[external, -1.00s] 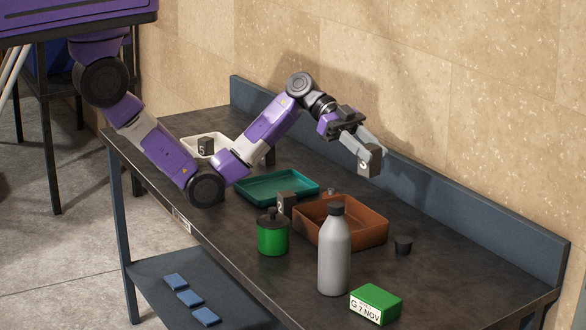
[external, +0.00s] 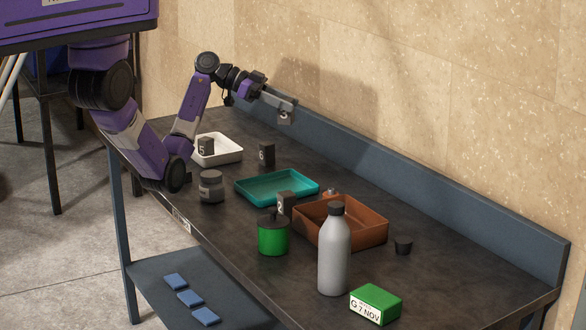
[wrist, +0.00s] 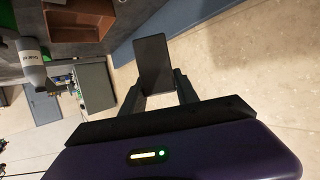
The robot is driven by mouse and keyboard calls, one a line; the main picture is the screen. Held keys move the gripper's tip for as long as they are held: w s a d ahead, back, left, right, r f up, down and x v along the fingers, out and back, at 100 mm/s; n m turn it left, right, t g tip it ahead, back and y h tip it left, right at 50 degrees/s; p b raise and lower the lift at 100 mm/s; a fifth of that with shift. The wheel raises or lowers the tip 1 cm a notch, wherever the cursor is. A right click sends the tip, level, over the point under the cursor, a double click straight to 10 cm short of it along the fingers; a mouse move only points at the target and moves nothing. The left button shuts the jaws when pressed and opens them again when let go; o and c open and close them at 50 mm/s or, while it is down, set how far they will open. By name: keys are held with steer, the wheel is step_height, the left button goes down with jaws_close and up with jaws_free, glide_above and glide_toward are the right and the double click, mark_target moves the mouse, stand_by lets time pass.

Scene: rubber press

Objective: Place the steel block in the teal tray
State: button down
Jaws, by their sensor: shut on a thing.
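My gripper (external: 280,104) is shut on a small grey block, the steel block (external: 286,118), which hangs from its fingertips. They are high above the back of the bench, in front of the wall. In the wrist view the steel block (wrist: 153,62) shows as a dark rectangular face between the fingers of my gripper (wrist: 158,88). The teal tray (external: 262,190) lies on the bench, below and slightly left of the block in the external view. It looks empty. The block is clear of the tray.
A brown tray (external: 365,237) stands right of the teal tray; a white tray (external: 225,155) stands left. Number markers (external: 286,203) stand near the trays. A grey jar (external: 211,187), green canister (external: 273,238) and grey bottle (external: 334,257) stand nearer the front.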

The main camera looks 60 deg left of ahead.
steer(key=s+a, duration=0.1)
steer(key=a, duration=0.1)
steer(key=p, duration=0.2)
glide_above(276, 190)
step_height(276, 190, down, 20)
steer(key=shift+w+d+r, duration=0.1)
stand_by(0.4)
steer(key=shift+f, duration=0.2)
steer(key=c, duration=0.9)
jaws_free()
steer(key=shift+r, duration=0.15)
steer(key=b+v, duration=0.2)
steer(key=v, duration=1)
steer(key=shift+r+b, duration=0.15)
steer(key=shift+b, duration=0.2)
